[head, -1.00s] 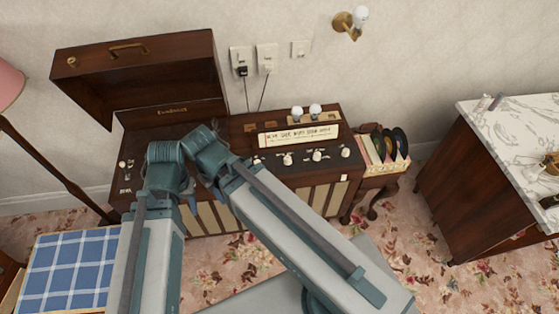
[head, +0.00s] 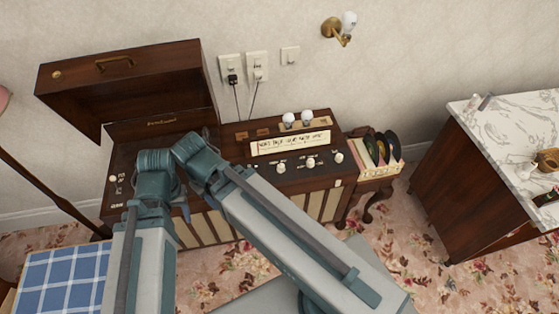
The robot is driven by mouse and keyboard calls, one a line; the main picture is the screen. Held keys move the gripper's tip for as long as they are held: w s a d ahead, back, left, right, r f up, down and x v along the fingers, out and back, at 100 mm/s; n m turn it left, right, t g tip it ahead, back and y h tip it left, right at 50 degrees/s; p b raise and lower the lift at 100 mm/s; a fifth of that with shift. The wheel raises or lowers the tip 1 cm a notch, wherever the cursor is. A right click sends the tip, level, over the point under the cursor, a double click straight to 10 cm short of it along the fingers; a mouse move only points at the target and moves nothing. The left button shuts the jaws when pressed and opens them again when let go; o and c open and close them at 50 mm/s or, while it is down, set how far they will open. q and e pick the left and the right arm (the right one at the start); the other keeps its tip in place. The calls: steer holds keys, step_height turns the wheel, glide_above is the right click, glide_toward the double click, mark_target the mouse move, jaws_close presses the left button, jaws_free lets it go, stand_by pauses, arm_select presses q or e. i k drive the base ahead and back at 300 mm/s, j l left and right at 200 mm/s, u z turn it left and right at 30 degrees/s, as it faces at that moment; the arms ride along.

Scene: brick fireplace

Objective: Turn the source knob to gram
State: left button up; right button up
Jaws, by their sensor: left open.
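The wooden radiogram (head: 322,180) stands against the wall with its left lid (head: 125,80) raised. A row of pale knobs runs along its right-hand panel: a left one (head: 281,169), a middle one (head: 310,162) and a right one (head: 338,157). The labels are too small to read, so I cannot tell which is the source knob or where it points. My left gripper (head: 185,208) is mostly hidden among my arm links, in front of the radiogram and left of the visible knobs. It is open and holds nothing that I can see. My right gripper does not show.
Two round white knobs (head: 297,119) stand behind the dial strip (head: 290,144). A record rack (head: 378,160) is at the radiogram's right. A marble-topped cabinet (head: 500,130) stands further right, with floral carpet between. A blue checked cloth (head: 62,280) lies at lower left.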

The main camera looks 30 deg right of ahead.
mark_target(281, 167)
steer(key=i+l+z, duration=0.1)
steer(key=i, duration=0.3)
steer(key=z, duration=1.55)
